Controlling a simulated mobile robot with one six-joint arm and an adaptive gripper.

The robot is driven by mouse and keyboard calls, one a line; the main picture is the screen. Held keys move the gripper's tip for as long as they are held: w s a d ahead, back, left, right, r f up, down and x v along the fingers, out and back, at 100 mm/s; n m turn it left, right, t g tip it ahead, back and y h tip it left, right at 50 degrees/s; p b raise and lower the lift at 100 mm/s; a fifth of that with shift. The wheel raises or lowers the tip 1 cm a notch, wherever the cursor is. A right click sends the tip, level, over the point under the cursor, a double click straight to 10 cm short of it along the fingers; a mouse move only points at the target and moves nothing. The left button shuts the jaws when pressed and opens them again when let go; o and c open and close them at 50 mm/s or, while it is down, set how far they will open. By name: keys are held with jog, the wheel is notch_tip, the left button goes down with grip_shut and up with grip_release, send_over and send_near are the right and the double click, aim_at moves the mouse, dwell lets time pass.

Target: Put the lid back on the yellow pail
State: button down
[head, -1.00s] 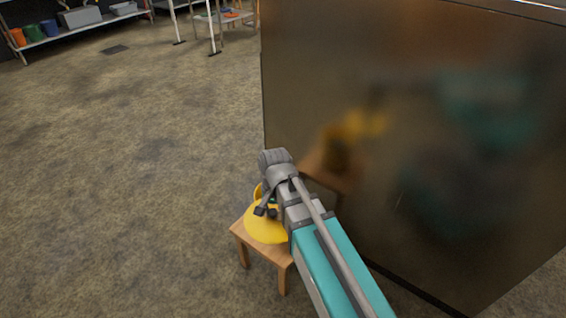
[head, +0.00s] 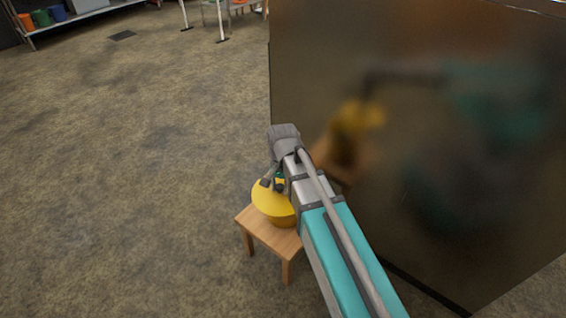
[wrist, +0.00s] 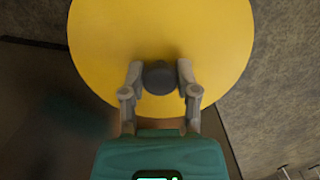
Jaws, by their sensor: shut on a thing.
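The yellow lid (wrist: 160,30) is a round disc with a dark knob (wrist: 160,77). My gripper (wrist: 158,78) is shut on this knob, with one finger on each side of it. In the head view the lid (head: 267,202) appears over the wooden stool (head: 262,234), with my gripper (head: 272,184) at its upper side. A darker yellow part of the pail (head: 284,221) shows just under the lid. The rest of the pail is hidden by the lid and my arm. I cannot tell whether the lid touches the pail's rim.
A large dark, reflective panel (head: 420,170) stands close to the right of the stool and my arm. Open floor (head: 130,180) lies to the left. A shelf with colored containers (head: 60,17) stands far back left.

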jog(key=shift+m, duration=0.7)
jog(key=w, duration=0.2)
jog(key=w+r+p, duration=0.1)
jog(key=w, duration=0.2)
jog(key=w+d+r, duration=0.1)
jog(key=w, duration=0.1)
jog(key=shift+w+r+p, duration=0.15)
jog(key=shift+w+p, duration=0.1)
jog(key=shift+p, duration=0.15)
jog(key=shift+f+b, duration=3.2)
jog(key=shift+s+f, duration=0.15)
jog(key=shift+f, duration=0.05)
jog(key=shift+c, duration=1.4)
grip_release()
jog(key=shift+o, duration=0.3)
